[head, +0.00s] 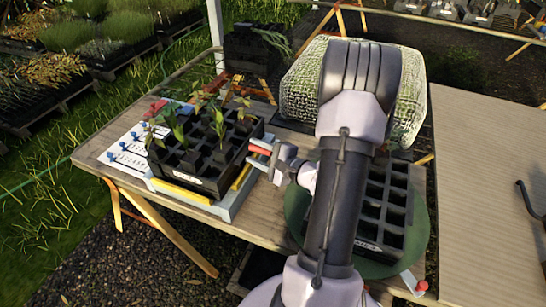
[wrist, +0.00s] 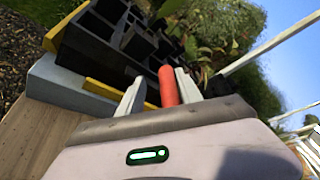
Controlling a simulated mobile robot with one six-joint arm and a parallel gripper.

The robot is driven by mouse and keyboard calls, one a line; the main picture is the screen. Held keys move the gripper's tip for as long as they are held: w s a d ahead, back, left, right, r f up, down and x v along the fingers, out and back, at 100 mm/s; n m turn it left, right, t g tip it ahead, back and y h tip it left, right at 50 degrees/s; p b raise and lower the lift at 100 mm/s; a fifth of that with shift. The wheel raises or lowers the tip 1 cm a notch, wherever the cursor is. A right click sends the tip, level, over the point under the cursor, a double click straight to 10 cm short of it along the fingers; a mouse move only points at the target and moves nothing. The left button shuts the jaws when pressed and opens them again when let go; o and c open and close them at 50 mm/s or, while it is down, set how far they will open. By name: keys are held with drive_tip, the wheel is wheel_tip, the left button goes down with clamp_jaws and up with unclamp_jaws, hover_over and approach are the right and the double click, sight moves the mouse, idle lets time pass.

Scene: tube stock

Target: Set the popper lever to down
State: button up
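The popper (head: 232,203) is a pale blue-grey base with yellow strips, at the left of the wooden bench. A black cell tray (head: 205,180) with several seedlings sits on it. The popper lever's red handle (head: 259,150) shows at the popper's right side, partly hidden by my gripper (head: 272,156). In the wrist view the red handle (wrist: 168,87) stands between the fingers of my gripper (wrist: 160,85). It is close to the right finger, with a gap to the left finger. The fingers are apart, and I cannot tell whether either touches the handle.
A black tray (head: 395,203) sits on a green round plate (head: 425,235) behind my arm. A red knob (head: 421,287) is at the bench's front right. A mesh-covered bale (head: 302,85) stands at the back. A bare table (head: 485,150) is on the right.

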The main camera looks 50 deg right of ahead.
drive_tip(key=p+v, duration=0.3)
drive_tip(key=v, duration=1.3)
drive_tip(key=shift+s+r, duration=0.15)
drive_tip(key=shift+s, duration=0.05)
